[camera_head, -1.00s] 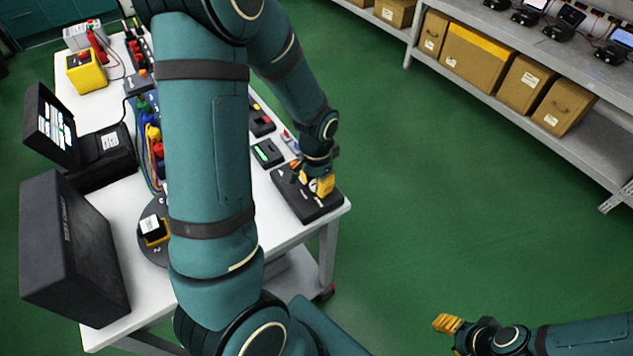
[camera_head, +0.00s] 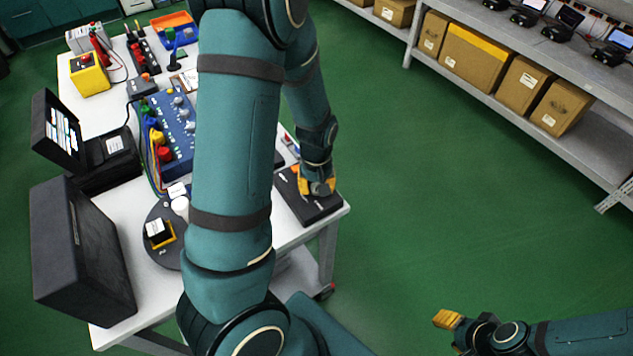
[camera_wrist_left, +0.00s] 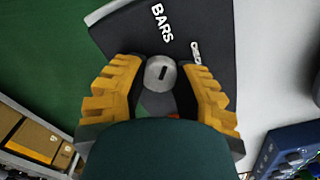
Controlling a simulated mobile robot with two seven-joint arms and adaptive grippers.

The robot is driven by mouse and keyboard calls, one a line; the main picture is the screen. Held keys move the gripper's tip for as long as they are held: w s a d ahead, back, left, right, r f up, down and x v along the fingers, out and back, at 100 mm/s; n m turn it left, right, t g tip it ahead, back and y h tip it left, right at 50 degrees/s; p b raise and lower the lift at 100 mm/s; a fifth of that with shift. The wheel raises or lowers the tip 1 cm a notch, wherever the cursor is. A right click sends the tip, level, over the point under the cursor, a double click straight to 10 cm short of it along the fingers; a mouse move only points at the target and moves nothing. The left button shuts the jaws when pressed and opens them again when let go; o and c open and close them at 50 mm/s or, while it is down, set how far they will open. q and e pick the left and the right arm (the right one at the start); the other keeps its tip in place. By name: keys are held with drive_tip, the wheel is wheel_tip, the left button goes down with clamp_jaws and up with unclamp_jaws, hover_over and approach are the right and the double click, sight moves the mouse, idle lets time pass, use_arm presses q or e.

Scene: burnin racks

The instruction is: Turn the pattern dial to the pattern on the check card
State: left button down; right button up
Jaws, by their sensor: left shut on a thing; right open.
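The pattern dial (camera_wrist_left: 160,73) is a round grey knob with a dark slot mark, on a black box (camera_wrist_left: 215,20) lettered "BARS" and another word partly hidden. In the head view this box (camera_head: 297,207) lies at the table's near right corner. My left gripper (camera_head: 318,187) points down over it. In the left wrist view its yellow fingers (camera_wrist_left: 160,90) stand on both sides of the dial, shut on it. My right gripper (camera_head: 447,319) is open and empty, over the floor at lower right. I cannot tell which white card is the check card.
A blue panel with coloured knobs (camera_head: 172,125), an open black case (camera_head: 105,160), a dark box (camera_head: 85,250) and a round turntable (camera_head: 165,255) stand on the white table (camera_head: 110,205). My left arm hides part of it. Shelves with cartons (camera_head: 480,60) stand at right.

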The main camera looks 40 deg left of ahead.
use_arm(q)
drive_tip(key=shift+s+n+p, duration=0.1)
drive_tip(key=shift+n+p, duration=0.25)
drive_tip(key=shift+n, duration=0.55)
drive_tip(key=c, duration=0.6)
unclamp_jaws()
drive_tip(key=shift+r, duration=0.3)
wheel_tip(320, 180, up, 11)
drive_tip(key=shift+r, duration=0.2)
